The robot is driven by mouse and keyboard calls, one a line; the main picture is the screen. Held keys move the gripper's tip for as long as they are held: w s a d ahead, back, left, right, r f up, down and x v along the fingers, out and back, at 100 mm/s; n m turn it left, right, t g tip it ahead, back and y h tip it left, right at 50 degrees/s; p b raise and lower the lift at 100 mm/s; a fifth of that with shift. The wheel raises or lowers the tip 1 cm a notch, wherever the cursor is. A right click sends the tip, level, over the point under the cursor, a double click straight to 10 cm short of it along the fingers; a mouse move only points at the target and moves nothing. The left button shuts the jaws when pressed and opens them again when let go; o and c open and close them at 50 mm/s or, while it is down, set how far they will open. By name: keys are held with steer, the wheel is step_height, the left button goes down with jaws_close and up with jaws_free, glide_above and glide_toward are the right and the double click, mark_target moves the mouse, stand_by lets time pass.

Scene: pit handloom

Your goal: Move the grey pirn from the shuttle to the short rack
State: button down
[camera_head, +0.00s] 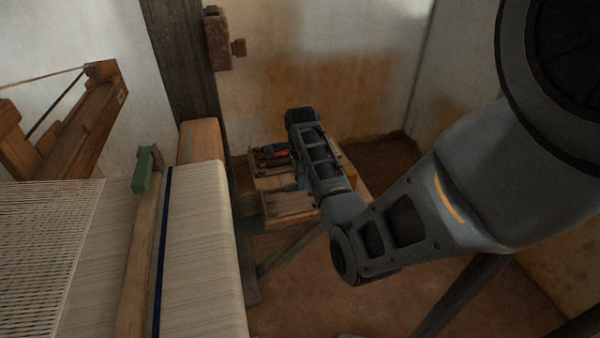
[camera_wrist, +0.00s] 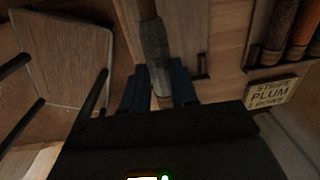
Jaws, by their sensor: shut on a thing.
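The grey pirn (camera_wrist: 154,45) is held upright in the picture between the two blue-grey fingers of my gripper (camera_wrist: 158,90) in the wrist view. Its lower end shows as pale wood between the fingertips. My gripper (camera_head: 301,182) is over the wooden bench top in the head view, partly hidden by my own wrist. The pirn cannot be made out in the head view. Under and beside it in the wrist view is a light wooden surface with a narrow dark slotted fitting (camera_wrist: 202,66). I cannot tell whether the pirn touches it. I cannot identify the shuttle or the short rack for certain.
Several brown and red pirns (camera_wrist: 282,30) lie at right in the wrist view, beside a "STRIPE PLUM" label (camera_wrist: 271,94). A wooden panel (camera_wrist: 62,45) and dark rods stand at left. The loom's cloth (camera_head: 205,230) fills the left of the head view; bare floor lies right.

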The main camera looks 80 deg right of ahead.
steer(key=shift+f+b, duration=0.65)
steer(key=shift+f, duration=1.7)
steer(key=c, duration=0.8)
jaws_free()
steer(key=shift+o, duration=0.4)
steer(key=shift+o, duration=1.2)
steer(key=shift+r+p, duration=0.7)
steer(key=shift+r, duration=3.3)
